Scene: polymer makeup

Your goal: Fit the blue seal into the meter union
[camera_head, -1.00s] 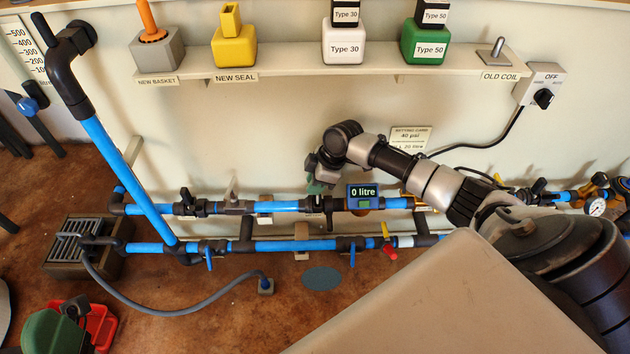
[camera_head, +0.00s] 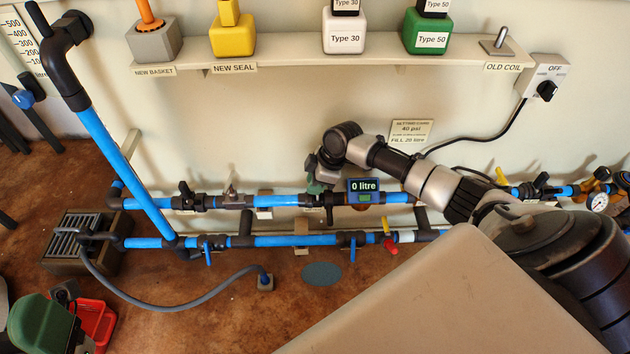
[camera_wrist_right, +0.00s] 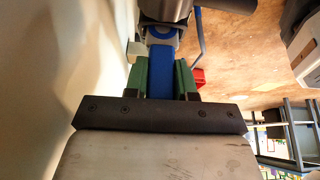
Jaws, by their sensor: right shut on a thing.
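My right gripper (camera_head: 316,187) reaches down to the upper pipe run, left of the meter reading "0 litre" (camera_head: 363,186). In the right wrist view its green fingers (camera_wrist_right: 163,80) are shut on the blue seal (camera_wrist_right: 161,70), by a blue block-shaped part. A rounded blue-grey part (camera_wrist_right: 162,36) shows at its far end, just under a dark fitting (camera_wrist_right: 180,9). I cannot tell whether the seal touches the meter union or sits in it.
A shelf above carries the yellow new-seal block (camera_head: 233,42), a grey new-basket block (camera_head: 155,45) and type blocks. The lower pipe (camera_head: 285,241) runs just below the upper one. A grey hose (camera_head: 180,303) and a red tray (camera_head: 98,320) lie at lower left.

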